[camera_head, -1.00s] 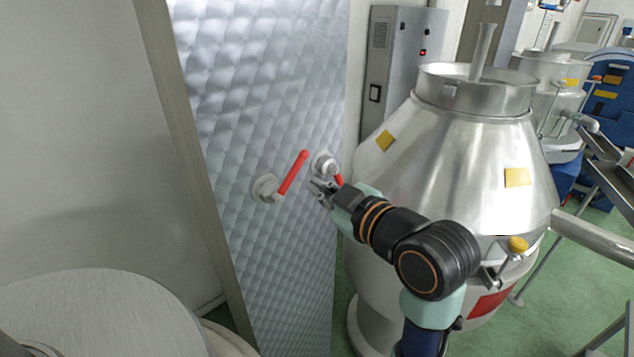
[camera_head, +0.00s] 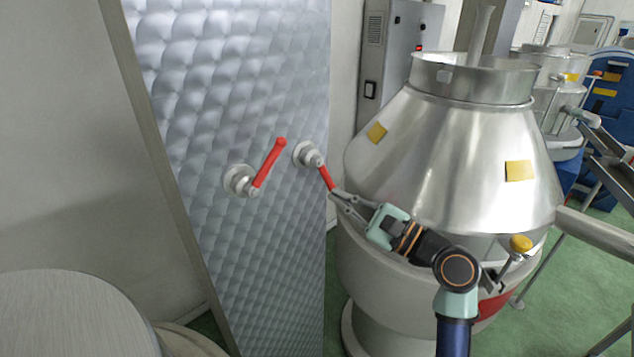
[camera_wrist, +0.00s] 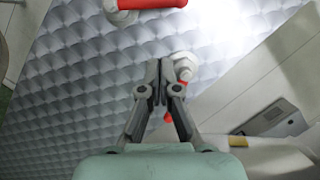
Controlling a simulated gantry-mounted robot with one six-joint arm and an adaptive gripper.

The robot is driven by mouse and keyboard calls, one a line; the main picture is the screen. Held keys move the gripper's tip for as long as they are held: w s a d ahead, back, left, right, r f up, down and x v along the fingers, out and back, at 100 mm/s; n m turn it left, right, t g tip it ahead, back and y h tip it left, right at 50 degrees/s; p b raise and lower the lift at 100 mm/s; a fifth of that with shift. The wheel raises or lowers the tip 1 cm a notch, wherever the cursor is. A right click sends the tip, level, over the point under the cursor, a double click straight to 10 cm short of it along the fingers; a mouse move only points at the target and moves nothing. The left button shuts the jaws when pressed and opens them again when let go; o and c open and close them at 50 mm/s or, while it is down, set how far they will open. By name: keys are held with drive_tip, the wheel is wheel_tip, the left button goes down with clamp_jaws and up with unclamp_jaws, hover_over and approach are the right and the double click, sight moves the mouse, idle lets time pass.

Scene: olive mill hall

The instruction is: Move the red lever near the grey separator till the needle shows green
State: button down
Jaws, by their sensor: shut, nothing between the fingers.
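Two red levers on pale round mounts stand out from the quilted metal panel. The left lever (camera_head: 269,163) points up and right. The right lever (camera_head: 325,174), nearer the grey separator (camera_head: 450,150), slants down and right. My gripper (camera_head: 335,194) is shut and empty, its tips at the right lever's lower end; I cannot tell whether they touch. In the wrist view my gripper (camera_wrist: 157,82) points at the panel, beside the right lever's mount (camera_wrist: 185,66), and partly hides that lever's red end (camera_wrist: 168,117). The left lever (camera_wrist: 150,4) crosses the top edge. I see no needle.
The quilted panel (camera_head: 245,80) fills the left middle. A grey control cabinet (camera_head: 395,60) stands behind the separator. A round metal lid (camera_head: 70,310) is at lower left. A yellow-knobbed fitting (camera_head: 520,243) and a pipe (camera_head: 595,222) are at the right.

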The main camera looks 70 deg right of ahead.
drive_tip(key=p, duration=0.2)
approach(276, 158)
drive_tip(key=w+d+f, duration=0.2)
drive_tip(key=w+d, duration=0.2)
drive_tip(key=shift+w+a+r+p, duration=0.25)
drive_tip(key=shift+w+a+r, duration=0.05)
drive_tip(key=shift+w+r, duration=0.3)
drive_tip(key=shift+w+a+r+p, duration=0.2)
drive_tip(key=shift+w+a+r, duration=0.1)
drive_tip(key=shift+w+r, duration=0.35)
drive_tip(key=shift+w+a+r+p, duration=0.3)
drive_tip(key=shift+r+p, duration=0.2)
drive_tip(key=shift+p, duration=0.6)
drive_tip(key=shift+f, duration=0.15)
drive_tip(key=shift+f, duration=0.1)
